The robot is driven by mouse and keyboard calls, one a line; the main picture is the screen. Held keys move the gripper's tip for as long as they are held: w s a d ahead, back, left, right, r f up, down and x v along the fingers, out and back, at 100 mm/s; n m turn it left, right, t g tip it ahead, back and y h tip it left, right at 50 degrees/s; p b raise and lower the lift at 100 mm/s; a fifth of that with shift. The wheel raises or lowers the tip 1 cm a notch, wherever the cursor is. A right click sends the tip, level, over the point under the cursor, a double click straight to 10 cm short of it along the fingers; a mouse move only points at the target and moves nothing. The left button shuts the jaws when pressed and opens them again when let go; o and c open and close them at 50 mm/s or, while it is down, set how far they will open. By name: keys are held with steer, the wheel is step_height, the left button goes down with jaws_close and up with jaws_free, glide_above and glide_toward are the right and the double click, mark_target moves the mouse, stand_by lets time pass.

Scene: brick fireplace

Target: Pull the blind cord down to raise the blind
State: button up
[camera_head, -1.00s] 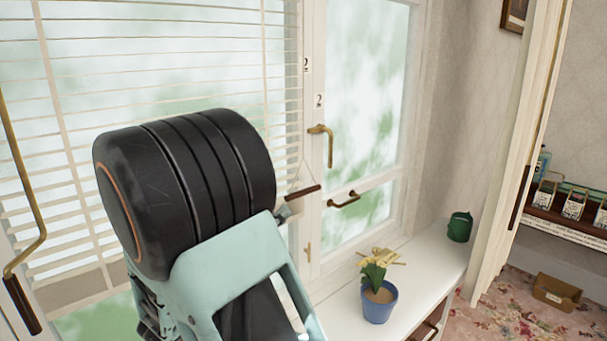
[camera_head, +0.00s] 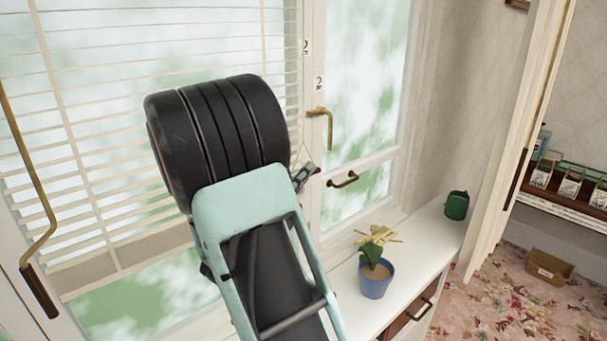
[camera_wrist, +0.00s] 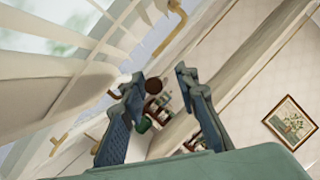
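The white slatted blind (camera_head: 120,130) hangs over the left window, its bottom rail (camera_head: 125,255) above a strip of bare glass. My gripper (camera_wrist: 158,78) is open in the wrist view, its two fingers apart. A round brown piece (camera_wrist: 153,85), apparently the wooden cord pull seen end-on, shows between the fingertips; I cannot tell whether it touches either. In the head view my wrist hides most of the gripper; one fingertip (camera_head: 303,177) shows at the blind's right edge. The pull is largely hidden there, and the thin cord is hard to make out.
A brass window handle (camera_head: 322,118) and a lower brass handle (camera_head: 343,180) are close right of the fingertip. A blue flowerpot (camera_head: 376,280) and green pot (camera_head: 456,205) stand on the white sill (camera_head: 425,250). A crank rod with brown handle (camera_head: 39,291) hangs at left.

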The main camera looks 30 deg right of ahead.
steer(key=shift+w+d+r, duration=0.1)
steer(key=shift+w+d, duration=0.05)
steer(key=shift+d, duration=0.1)
jaws_close()
stand_by(0.3)
